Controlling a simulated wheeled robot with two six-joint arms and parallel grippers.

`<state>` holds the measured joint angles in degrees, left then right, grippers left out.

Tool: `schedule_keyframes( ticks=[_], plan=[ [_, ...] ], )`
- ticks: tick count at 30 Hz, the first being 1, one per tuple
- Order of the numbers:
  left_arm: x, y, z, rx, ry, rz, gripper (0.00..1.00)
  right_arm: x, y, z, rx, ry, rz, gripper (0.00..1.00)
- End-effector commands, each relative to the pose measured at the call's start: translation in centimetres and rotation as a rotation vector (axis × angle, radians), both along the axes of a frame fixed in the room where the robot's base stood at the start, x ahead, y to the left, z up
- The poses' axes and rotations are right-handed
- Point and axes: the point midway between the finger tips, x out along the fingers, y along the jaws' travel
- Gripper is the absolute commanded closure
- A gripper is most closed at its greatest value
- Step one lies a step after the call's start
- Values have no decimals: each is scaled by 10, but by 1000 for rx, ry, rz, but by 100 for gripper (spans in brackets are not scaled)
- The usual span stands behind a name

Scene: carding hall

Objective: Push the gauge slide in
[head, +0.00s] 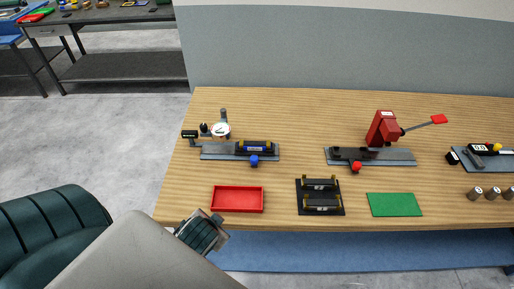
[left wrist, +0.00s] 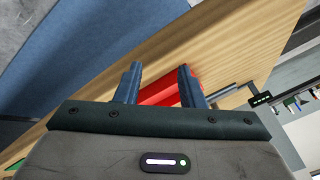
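The gauge station sits at the table's left on a grey base plate (head: 210,153). It has a round white dial gauge (head: 221,131) and a small black display (head: 189,134). Right of the dial is a dark slide block (head: 254,147) with a blue label and a blue knob (head: 254,161) at its front. How far in the slide sits I cannot tell. My left gripper (head: 211,227) is at the table's front left edge, apart from the station. In the left wrist view its fingers (left wrist: 160,68) are spread with nothing gripped. My right gripper is not in view.
A red tray (head: 237,210) lies just beyond my left gripper and also shows behind the fingers in the wrist view. A black rack (head: 320,210), a green mat (head: 394,212) and a red lever press (head: 382,128) stand farther right. Bare wood separates tray and station.

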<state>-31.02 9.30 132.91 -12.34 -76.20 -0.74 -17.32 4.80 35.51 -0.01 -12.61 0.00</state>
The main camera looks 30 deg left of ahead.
Motion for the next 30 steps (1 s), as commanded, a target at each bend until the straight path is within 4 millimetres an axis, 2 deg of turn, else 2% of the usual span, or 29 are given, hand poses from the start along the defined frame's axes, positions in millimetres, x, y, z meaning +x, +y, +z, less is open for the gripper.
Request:
schedule_keyframes(
  ticks=[8, 13, 17, 21, 23, 26, 30],
  plan=[
    [48, 55, 50, 371, -215, -91, 65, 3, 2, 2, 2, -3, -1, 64],
    [88, 80, 93, 705, -373, -241, 65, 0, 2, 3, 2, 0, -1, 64],
    [122, 80, 132, 1035, -484, -447, 65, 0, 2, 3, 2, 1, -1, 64],
    [151, 59, 155, 1382, -545, -735, 65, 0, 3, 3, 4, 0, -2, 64],
    [161, 47, 155, 1522, -546, -877, 65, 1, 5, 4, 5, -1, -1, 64],
    [174, 30, 144, 1741, -505, -1133, 65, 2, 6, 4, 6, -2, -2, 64],
    [186, 21, 108, 1987, -360, -1514, 65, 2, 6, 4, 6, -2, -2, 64]
  ],
)
